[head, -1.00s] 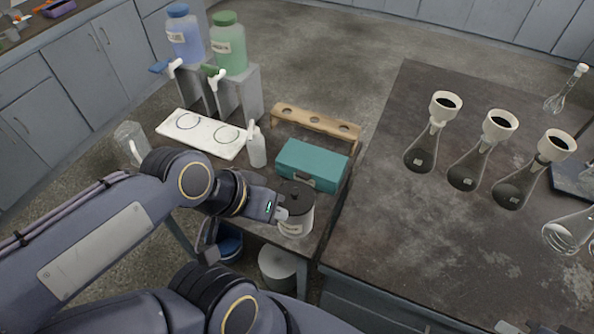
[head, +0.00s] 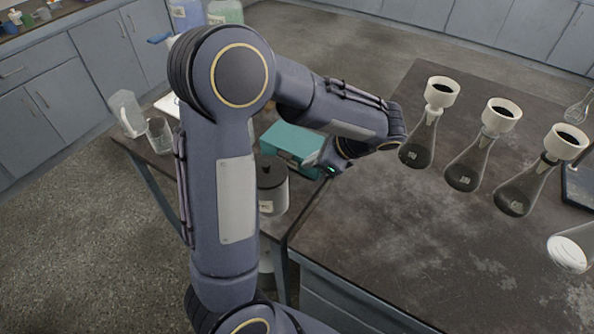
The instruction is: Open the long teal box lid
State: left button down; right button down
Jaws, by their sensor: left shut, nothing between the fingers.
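The long teal box (head: 291,140) sits on the side table left of the big dark table, and its lid looks closed. My arm hides part of the box and its surroundings. My left gripper (head: 316,161) is shut and empty. It points left at the front right of the box, close to its front side; I cannot tell whether it touches. My right gripper is out of view.
A jar with a black lid (head: 272,193) stands in front of the box. Several flasks stand on the dark table (head: 375,240), three with white funnels (head: 442,91). Glass beakers (head: 159,134) stand at the left. The dark table's front middle is clear.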

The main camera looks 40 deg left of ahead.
pick_arm(q)
jog(key=w+a+f, duration=0.1)
jog(key=a+f, duration=0.1)
jog(key=w+a+f+m+y, duration=0.1)
jog(key=a+f, duration=0.1)
jog(key=f, duration=0.1)
jog(key=w+a+f+m+y, duration=0.1)
jog(key=a+f, duration=0.2)
jog(key=shift+f+t+b, duration=0.25)
jog(key=shift+t+b, duration=0.05)
dwell(0.3)
jog(key=w+r+m+g+p, duration=0.1)
jog(key=r+p, duration=0.2)
jog(key=p, duration=0.1)
jog(key=w+r+g+p, duration=0.1)
jog(key=w+r+p, duration=0.1)
jog(key=r+p, duration=0.1)
jog(key=w+r+m+g+p, duration=0.1)
jog(key=r+p, duration=0.2)
jog(key=p, duration=0.3)
jog(key=shift+w+a+r+m, duration=0.15)
jog(key=shift+a+r+m, duration=0.1)
jog(key=shift+r+m, duration=0.1)
jog(key=w+r+p, duration=0.2)
jog(key=w, duration=0.6)
jog(key=shift+a+r, duration=0.35)
jog(key=shift+a, duration=0.1)
